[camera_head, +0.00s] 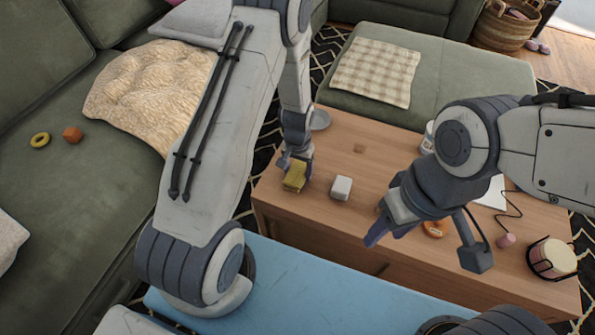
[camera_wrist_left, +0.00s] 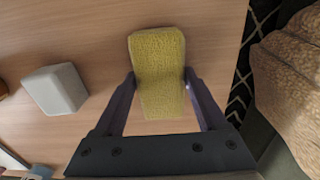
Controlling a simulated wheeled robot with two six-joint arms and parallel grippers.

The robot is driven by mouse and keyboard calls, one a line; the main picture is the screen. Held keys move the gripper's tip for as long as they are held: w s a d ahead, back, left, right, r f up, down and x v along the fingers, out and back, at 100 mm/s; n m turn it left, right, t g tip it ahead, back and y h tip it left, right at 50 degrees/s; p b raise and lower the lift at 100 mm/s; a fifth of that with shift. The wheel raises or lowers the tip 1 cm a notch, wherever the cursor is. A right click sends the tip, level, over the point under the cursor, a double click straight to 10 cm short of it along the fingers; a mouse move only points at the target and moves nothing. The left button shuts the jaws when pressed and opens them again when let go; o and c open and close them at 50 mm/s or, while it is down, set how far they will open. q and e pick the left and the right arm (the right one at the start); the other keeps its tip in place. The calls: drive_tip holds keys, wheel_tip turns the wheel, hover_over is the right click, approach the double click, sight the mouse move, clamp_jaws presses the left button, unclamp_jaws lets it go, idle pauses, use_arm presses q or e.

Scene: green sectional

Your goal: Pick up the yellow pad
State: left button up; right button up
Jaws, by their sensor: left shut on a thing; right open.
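The yellow pad (camera_head: 294,177) is at the left end of the wooden coffee table in the head view. It also shows in the left wrist view (camera_wrist_left: 158,70), upright in the picture between the two fingers. My left gripper (camera_head: 297,162) is shut on the pad, one finger at each side of it. I cannot tell whether the pad still touches the table. My right gripper (camera_head: 425,245) is open and empty, above the front of the table.
A white block (camera_head: 341,188) stands on the table (camera_head: 300,215) just right of the pad. An orange ring (camera_head: 433,229), a pink item (camera_head: 506,240) and a candle-like jar (camera_head: 552,258) lie further right. A green ottoman (camera_head: 440,85) is behind; a green sofa (camera_head: 60,230) is at left.

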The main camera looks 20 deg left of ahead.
sight(301, 172)
use_arm(q)
drive_tip(key=r+p, duration=0.1)
drive_tip(key=r, duration=0.1)
drive_tip(key=d+r, duration=0.1)
drive_tip(key=r, duration=0.2)
drive_tip(key=shift+s+d+p, duration=0.1)
drive_tip(key=shift+p, duration=0.3)
drive_tip(key=s+d+r+p, duration=0.2)
drive_tip(key=d+r, duration=0.3)
drive_tip(key=d, duration=0.5)
drive_tip(key=shift+s+r, duration=0.4)
